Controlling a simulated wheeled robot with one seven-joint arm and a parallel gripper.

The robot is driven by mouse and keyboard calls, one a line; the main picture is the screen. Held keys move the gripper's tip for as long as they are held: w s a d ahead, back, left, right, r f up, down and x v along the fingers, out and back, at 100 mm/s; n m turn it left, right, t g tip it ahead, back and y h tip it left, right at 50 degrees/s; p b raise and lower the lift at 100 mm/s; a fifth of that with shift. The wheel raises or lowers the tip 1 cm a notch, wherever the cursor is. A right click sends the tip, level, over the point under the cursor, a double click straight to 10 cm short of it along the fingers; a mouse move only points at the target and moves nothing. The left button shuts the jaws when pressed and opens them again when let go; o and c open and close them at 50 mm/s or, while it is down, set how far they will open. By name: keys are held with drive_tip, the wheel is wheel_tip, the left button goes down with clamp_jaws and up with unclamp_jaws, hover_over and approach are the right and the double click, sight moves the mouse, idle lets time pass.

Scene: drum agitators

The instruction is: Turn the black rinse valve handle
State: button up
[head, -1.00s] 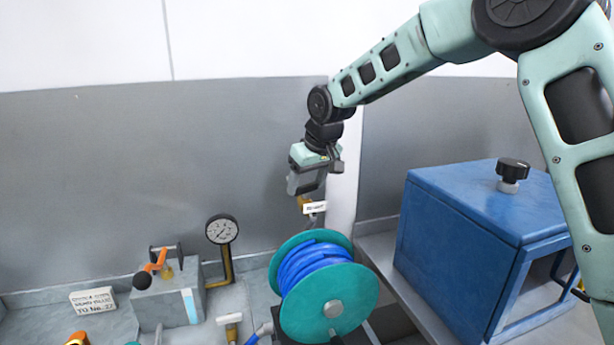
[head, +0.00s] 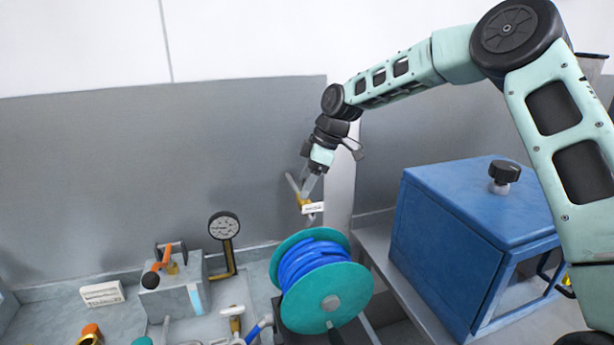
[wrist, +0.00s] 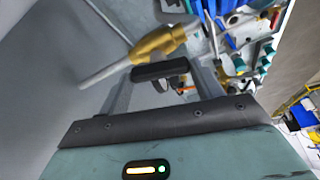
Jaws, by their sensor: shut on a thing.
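The black rinse valve handle (wrist: 156,71) is a short dark bar with rounded ends, seen in the wrist view in front of a brass valve body (wrist: 160,43). My gripper (wrist: 163,82) is shut on this handle, one grey finger at each end. In the head view my gripper (head: 308,187) points down and slightly left at the brass valve (head: 304,201), above the hose reel. The handle is too small to make out there. A pale pipe (wrist: 104,75) runs left from the valve, and a white label (head: 313,209) hangs by it.
The teal reel with blue hose (head: 325,281) stands just below the valve. A blue box (head: 455,250) with a black knob (head: 504,172) is at the right. A gauge (head: 223,226) and a grey block with an orange lever (head: 171,264) stand left. The grey wall is close behind.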

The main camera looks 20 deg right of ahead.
drive_tip(key=shift+w+n+g+p, duration=0.15)
drive_tip(key=shift+n+g+p, duration=0.4)
drive_tip(key=shift+n, duration=1.05)
drive_tip(key=o, duration=1)
drive_tip(key=b+v, duration=0.4)
drive_tip(key=v, duration=1.3)
drive_tip(key=shift+d+r, duration=0.1)
drive_tip(key=shift+d, duration=0.15)
